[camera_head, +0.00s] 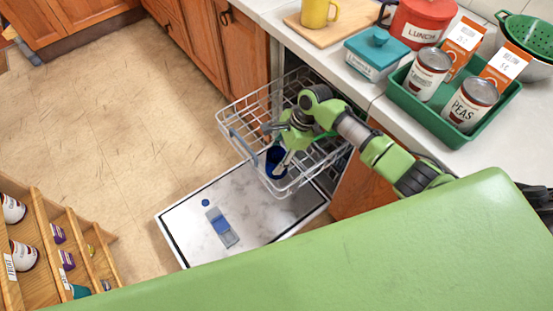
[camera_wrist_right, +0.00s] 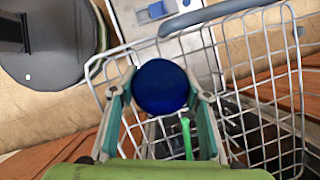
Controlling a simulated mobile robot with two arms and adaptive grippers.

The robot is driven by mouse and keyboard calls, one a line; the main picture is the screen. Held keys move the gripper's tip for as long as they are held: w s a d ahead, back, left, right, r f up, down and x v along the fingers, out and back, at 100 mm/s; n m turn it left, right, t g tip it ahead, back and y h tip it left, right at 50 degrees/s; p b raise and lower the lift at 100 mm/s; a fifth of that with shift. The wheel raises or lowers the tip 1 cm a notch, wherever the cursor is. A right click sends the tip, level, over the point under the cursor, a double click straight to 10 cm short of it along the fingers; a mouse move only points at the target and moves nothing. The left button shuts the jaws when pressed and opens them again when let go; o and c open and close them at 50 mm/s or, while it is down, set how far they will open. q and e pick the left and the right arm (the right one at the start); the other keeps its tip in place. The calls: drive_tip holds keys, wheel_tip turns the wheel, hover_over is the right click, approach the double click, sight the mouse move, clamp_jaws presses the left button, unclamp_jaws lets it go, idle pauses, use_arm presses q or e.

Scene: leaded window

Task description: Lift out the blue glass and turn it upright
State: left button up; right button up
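The blue glass (camera_head: 272,164) is inside the dishwasher's pulled-out wire rack (camera_head: 231,141), near its front corner. In the right wrist view the glass (camera_wrist_right: 160,87) shows as a dark blue disc between my finger tips, its closed base seemingly facing the camera. My right gripper (camera_head: 277,148) reaches into the rack from the right. Its fingers (camera_wrist_right: 160,78) are spread on either side of the glass; I cannot tell whether they touch it. My left gripper is not in view.
The open dishwasher door (camera_head: 180,222) lies below the rack. The counter above holds a green tray (camera_head: 410,105) with cans, a teal box (camera_head: 371,65) and a red lunch tin (camera_head: 420,22). A wooden shelf (camera_head: 40,240) stands at lower left. The floor between is clear.

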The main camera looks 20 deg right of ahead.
sight(275, 154)
drive_tip(key=shift+r, duration=0.15)
drive_tip(key=shift+r, duration=0.25)
wheel_tip(275, 154, up, 3)
drive_tip(key=shift+f, duration=0.15)
drive_tip(key=s+d+r+p, duration=0.1)
drive_tip(key=s+r, duration=0.4)
drive_tip(key=s, duration=0.2)
drive_tip(key=s+r+p, duration=0.1)
drive_tip(key=s+r, duration=0.4)
drive_tip(key=s, duration=0.2)
drive_tip(key=w+a+r+n+g+h, duration=0.1)
drive_tip(key=a+r+n+g, duration=0.2)
drive_tip(key=r+n, duration=0.5)
drive_tip(key=d+r+n+g+h, duration=0.1)
drive_tip(key=d+r+n+h, duration=0.2)
drive_tip(key=d+r+n, duration=0.3)
wheel_tip(275, 154, up, 2)
drive_tip(key=s+n, duration=0.1)
drive_tip(key=n, duration=0.3)
drive_tip(key=shift+n+g, duration=0.3)
drive_tip(key=shift+g, duration=0.1)
